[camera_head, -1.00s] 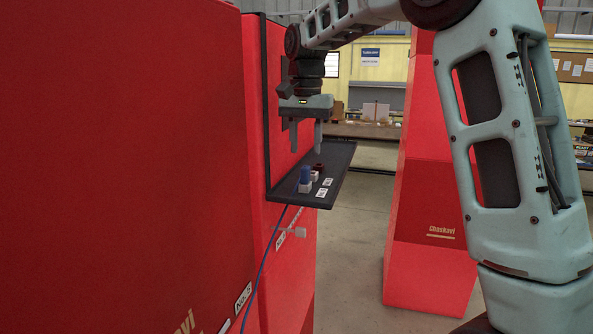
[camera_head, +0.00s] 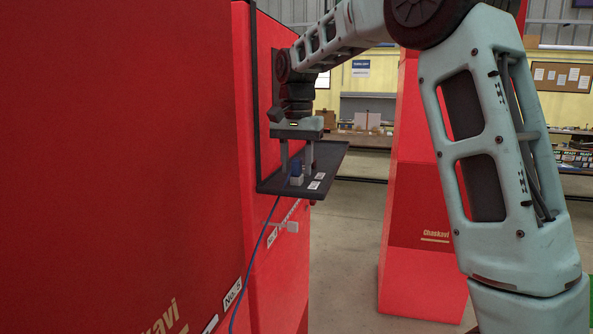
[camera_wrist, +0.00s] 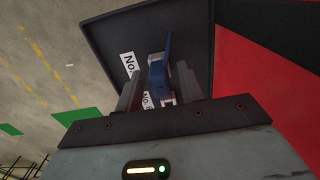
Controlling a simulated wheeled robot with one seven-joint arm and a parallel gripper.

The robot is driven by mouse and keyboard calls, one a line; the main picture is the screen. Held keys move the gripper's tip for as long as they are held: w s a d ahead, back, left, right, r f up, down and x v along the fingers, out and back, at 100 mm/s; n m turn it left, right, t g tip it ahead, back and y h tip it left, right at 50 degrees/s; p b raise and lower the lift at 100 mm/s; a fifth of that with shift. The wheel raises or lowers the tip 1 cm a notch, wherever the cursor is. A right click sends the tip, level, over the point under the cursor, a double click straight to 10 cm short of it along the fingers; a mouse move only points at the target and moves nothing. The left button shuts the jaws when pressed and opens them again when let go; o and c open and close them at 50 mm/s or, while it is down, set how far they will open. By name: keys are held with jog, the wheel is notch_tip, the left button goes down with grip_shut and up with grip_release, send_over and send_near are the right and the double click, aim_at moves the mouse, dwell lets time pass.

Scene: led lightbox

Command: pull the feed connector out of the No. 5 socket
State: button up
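A blue connector (camera_head: 296,168) stands in a small pale socket block (camera_head: 297,181) on the dark shelf (camera_head: 333,162) fixed to the red cabinet. My gripper (camera_head: 297,166) points straight down over it, with one finger on each side of the connector. In the wrist view the blue connector (camera_wrist: 157,78) rises between my gripper's fingers (camera_wrist: 159,88), with gaps on both sides, so the gripper is open. White number labels lie beside it; one (camera_wrist: 129,64) starts with "No" and its digit is not clear. The dark red piece is mostly hidden behind the gripper.
A blue cable (camera_head: 262,245) hangs below the shelf, past a pale clip (camera_head: 291,227) on the red cabinet (camera_head: 120,160). A "No. 5" label (camera_head: 233,294) is low on the cabinet. The cabinet wall is close to the shelf's left; open floor (camera_head: 345,250) lies right.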

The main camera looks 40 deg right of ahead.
aim_at(297, 158)
grip_shut()
jog(key=shift+r, duration=0.2)
jog(key=shift+r+p, duration=1.15)
jog(key=shift+p, duration=0.1)
jog(key=shift+r, duration=0.1)
notch_tip(297, 158, up, 5)
jog(key=p, duration=0.4)
jog(key=shift+p, duration=0.35)
